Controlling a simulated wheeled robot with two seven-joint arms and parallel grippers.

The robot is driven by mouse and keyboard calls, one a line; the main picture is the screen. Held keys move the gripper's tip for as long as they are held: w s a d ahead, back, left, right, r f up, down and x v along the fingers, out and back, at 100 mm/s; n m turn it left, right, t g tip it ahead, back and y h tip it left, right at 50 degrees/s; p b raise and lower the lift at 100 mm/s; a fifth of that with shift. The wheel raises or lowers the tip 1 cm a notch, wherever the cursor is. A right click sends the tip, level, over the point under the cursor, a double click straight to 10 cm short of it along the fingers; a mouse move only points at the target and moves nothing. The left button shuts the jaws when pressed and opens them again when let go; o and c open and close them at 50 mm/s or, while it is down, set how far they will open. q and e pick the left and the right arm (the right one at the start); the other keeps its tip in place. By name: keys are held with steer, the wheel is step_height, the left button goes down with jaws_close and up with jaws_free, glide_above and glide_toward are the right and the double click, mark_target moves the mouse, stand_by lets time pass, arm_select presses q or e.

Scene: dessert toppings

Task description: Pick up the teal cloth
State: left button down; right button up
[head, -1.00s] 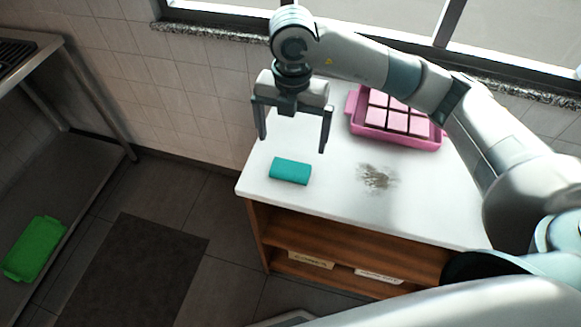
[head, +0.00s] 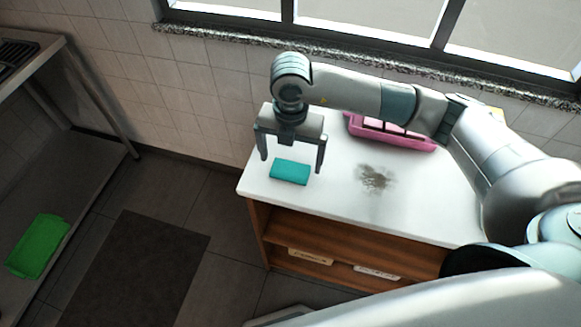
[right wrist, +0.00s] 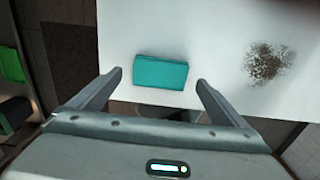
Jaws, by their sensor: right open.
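The teal cloth (head: 290,171) is a small folded block lying flat near the left front edge of the white counter (head: 330,205). It also shows in the right wrist view (right wrist: 160,72). My right gripper (head: 291,167) is open and empty, with its fingers pointing down over the cloth. In the right wrist view the cloth lies between and slightly beyond the two fingertips (right wrist: 158,78), with a gap to each. Whether the fingertips are level with the cloth is hard to tell. My left gripper is not in view.
A dark crumbly stain (head: 375,178) marks the counter right of the cloth. A pink tray (head: 405,140) with dark-and-pink squares stands at the back, partly behind my right arm. Wall and window stand behind.

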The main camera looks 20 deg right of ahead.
mark_target(291, 171)
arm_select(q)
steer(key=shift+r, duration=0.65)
arm_select(e)
steer(key=shift+s+f, duration=0.1)
steer(key=shift+f, duration=1.35)
steer(key=shift+a, duration=0.1)
steer(key=c, duration=1.1)
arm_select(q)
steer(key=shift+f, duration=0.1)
arm_select(e)
steer(key=shift+r, duration=0.2)
